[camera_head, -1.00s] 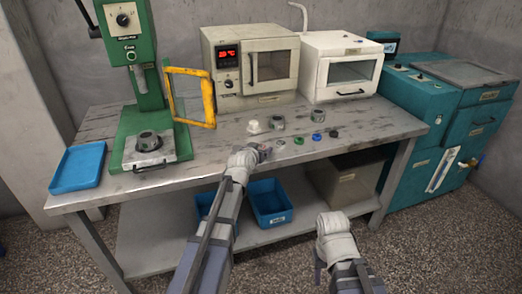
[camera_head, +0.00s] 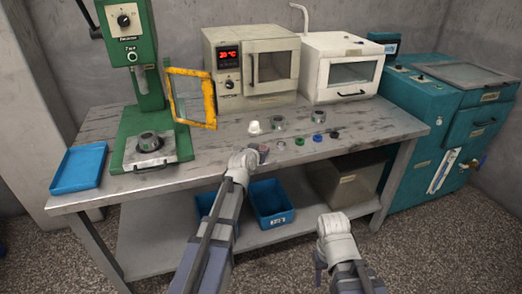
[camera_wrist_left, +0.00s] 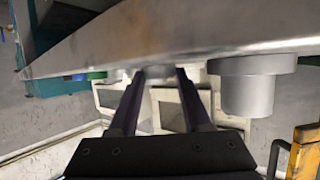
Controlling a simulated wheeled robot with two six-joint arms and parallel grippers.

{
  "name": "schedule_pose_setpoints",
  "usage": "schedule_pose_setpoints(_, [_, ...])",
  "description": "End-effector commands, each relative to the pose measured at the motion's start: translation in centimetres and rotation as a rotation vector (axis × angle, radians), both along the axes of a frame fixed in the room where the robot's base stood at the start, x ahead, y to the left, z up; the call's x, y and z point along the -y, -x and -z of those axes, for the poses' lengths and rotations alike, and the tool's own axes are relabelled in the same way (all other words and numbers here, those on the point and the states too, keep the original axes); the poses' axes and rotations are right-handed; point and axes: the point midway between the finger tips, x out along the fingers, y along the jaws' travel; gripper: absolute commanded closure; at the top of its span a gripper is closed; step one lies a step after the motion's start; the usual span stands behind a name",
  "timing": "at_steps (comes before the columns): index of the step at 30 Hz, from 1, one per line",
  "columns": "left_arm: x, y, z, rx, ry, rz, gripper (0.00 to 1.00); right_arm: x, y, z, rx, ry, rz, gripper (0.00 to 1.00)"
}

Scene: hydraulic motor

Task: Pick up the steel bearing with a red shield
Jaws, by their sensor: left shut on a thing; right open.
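My left gripper (camera_head: 258,155) is at the front part of the bench top, shut on a small ring-like part (camera_head: 263,149) with a dull reddish tint, which looks like the steel bearing. The hand hides much of it, and its shield is too small to make out clearly. In the left wrist view the two dark fingers of this gripper (camera_wrist_left: 160,74) reach to the bench edge; the part between their tips is hard to make out. My right gripper (camera_head: 321,268) is open and empty, low in front of the bench, over the floor.
Small rings, including a green one (camera_head: 299,141) and a blue one (camera_head: 317,137), lie right of my left gripper. A white part (camera_head: 254,128) and grey housings (camera_head: 277,123) stand behind. A green press (camera_head: 148,95), blue tray (camera_head: 79,168) and oven (camera_head: 255,65) surround the work area.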

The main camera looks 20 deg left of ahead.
Motion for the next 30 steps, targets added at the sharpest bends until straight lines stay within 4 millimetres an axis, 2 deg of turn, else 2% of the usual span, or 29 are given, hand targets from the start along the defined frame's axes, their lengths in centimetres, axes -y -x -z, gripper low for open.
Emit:
schedule_pose_setpoints(8, [0.0, 0.0, -1.3, 0.0, 0.0, 0.0, 1.0, 0.0, 0.0, -1.3, 0.0, 0.0, 0.0, 0.5])
schedule_pose_setpoints(24, [0.0, 0.0, -9.0, 0.0, 0.0, 0.0, 1.0, 0.0, 0.0, -9.0, 0.0, 0.0, 0.0, 0.5])
schedule_pose_setpoints(30, [0.0, 0.0, -10.1, 0.0, 0.0, 0.0, 1.0, 0.0, 0.0, -10.1, 0.0, 0.0, 0.0, 0.5])
